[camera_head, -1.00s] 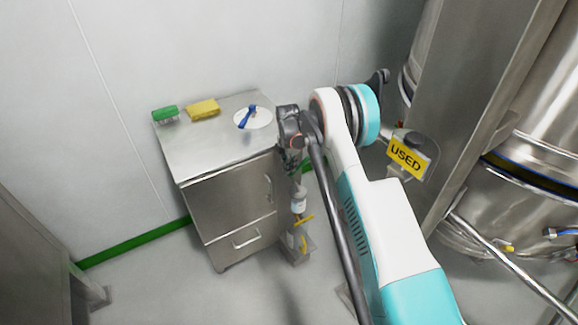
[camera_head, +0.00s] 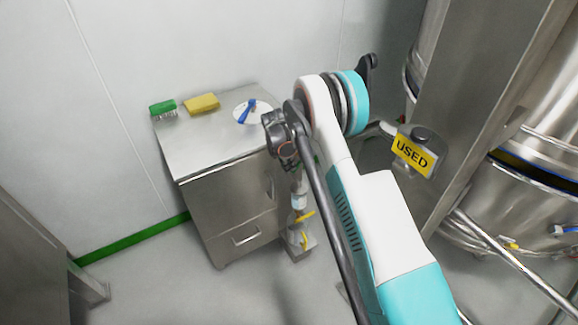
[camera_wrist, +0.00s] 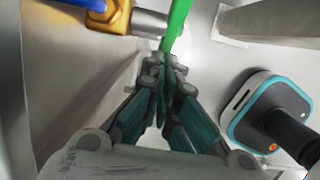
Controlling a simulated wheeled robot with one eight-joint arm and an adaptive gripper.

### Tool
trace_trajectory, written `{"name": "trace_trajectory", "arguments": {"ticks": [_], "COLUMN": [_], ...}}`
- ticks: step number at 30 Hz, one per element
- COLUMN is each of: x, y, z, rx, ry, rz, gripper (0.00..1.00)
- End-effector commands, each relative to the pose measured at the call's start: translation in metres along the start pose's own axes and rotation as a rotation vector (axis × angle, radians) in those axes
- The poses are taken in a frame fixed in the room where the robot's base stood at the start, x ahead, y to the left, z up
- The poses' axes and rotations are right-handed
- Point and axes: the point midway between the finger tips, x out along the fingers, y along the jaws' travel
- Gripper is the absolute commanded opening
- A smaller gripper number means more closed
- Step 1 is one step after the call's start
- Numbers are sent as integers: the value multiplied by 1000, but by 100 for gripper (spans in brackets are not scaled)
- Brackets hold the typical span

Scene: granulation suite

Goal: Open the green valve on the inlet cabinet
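The green valve handle (camera_wrist: 177,27) shows at the top middle of the wrist view, beside a grey metal pipe stub (camera_wrist: 150,22) and a brass-yellow fitting (camera_wrist: 108,12). My gripper (camera_wrist: 165,68) has its fingers drawn close together, with the lower end of the handle between the tips. The pads hide the handle's end.
A green brush (camera_head: 162,108), a yellow sponge (camera_head: 202,103) and a blue-handled tool (camera_head: 247,111) lie on the low cabinet. Yellow-handled valves (camera_head: 303,217) sit close to its right side. A "USED" sign (camera_head: 413,156) and steel vessels (camera_head: 530,215) crowd the right. Floor left of the cabinet is clear.

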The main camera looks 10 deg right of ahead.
Motion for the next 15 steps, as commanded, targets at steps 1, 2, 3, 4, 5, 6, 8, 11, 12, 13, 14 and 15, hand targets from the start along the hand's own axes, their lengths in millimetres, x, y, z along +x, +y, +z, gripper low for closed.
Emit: {"name": "trace_trajectory", "arguments": {"ticks": [1, 2, 3, 4, 5, 6, 8, 11, 12, 13, 14, 15], "x": [3, 4, 4, 5, 6, 7, 9, 12, 14, 15, 16, 17], "y": [0, 0, 0, 0, 0, 0, 0, 0, 0, 0, 0, 0], "z": [-1, -1, -1, -1, 0, -1, -1, -2, -2, -2, -2, -3], "rx": [-1, 0, 0, 2, 2, 2, 2, 2, 2, 2, 2, 2], "ry": [-26, -42, -62, -60, -59, -58, -58, -57, -57, -56, -56, -56], "rz": [0, 0, 0, 0, 0, 0, 0, -1, -1, -1, -1, -1], "gripper": [0, 0, 0, 0, 0, 0, 0, 0, 0, 0, 0, 0]}}
